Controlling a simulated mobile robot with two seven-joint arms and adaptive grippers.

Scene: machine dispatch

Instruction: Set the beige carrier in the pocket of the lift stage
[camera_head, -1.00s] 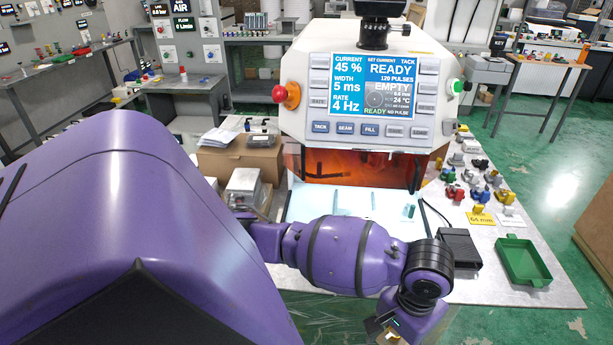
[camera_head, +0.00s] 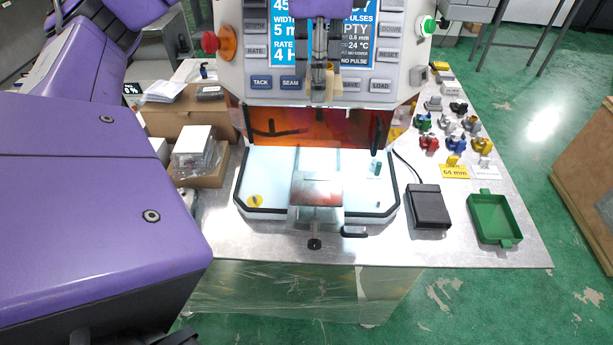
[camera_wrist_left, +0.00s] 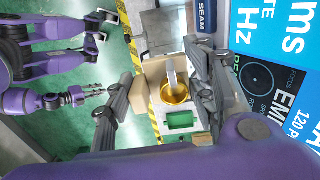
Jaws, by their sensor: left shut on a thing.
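My left gripper (camera_head: 319,88) is in front of the machine's screen, above the work area. Only a small beige bit of the carrier (camera_head: 331,80) shows in the head view. A metal block (camera_head: 317,191), seemingly the lift stage, stands on the pale work plate below, apart from the carrier. Its pocket cannot be made out. What looks like my right gripper (camera_wrist_left: 95,92) is small at the left of the wrist view.
The white machine (camera_head: 410,60) stands behind, with an orange window (camera_head: 310,130) below its buttons. A black pedal-like box (camera_head: 429,206) and a green tray (camera_head: 493,217) lie right. Cardboard boxes (camera_head: 205,178) stand left.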

